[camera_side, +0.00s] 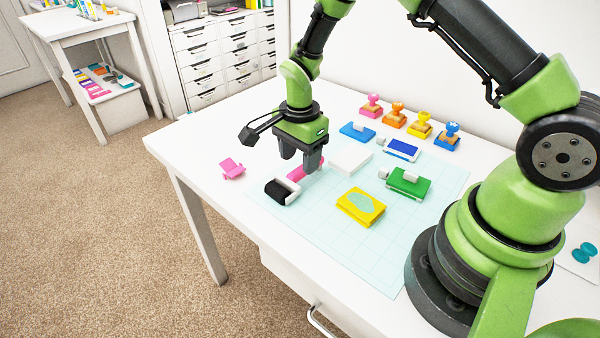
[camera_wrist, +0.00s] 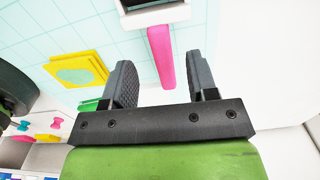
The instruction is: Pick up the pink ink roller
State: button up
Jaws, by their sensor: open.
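The pink ink roller lies on the table with its black roll (camera_side: 282,191) in a white frame towards the front and its pink handle (camera_side: 297,172) reaching back beneath my gripper (camera_side: 301,160). In the wrist view, the pink handle (camera_wrist: 161,52) shows between the two fingers of my gripper (camera_wrist: 160,72), with clear gaps on both sides. The white frame (camera_wrist: 150,18) is at the top edge, partly cut off. My gripper is open and empty, pointing down over the handle. In the side view the fingers hide part of the handle.
A small pink piece (camera_side: 232,168) lies left of the roller. A white block (camera_side: 350,159), yellow pad (camera_side: 361,206), green roller-like tool (camera_side: 408,184) and blue pad (camera_side: 402,150) lie to the right. Several stamps (camera_side: 397,115) stand behind. The cutting mat (camera_side: 325,240) is clear in front.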

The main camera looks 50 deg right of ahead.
aim_at(298, 170)
notch_tip(298, 170, down, 4)
jog(key=shift+a+r, duration=0.1)
grip_shut()
jog(key=shift+w, duration=0.1)
notch_tip(298, 170, up, 10)
jog(key=shift+r, duration=0.1)
dwell(0.5)
jog(key=c, duration=0.8)
grip_release()
jog(key=shift+c, duration=0.2)
grip_shut()
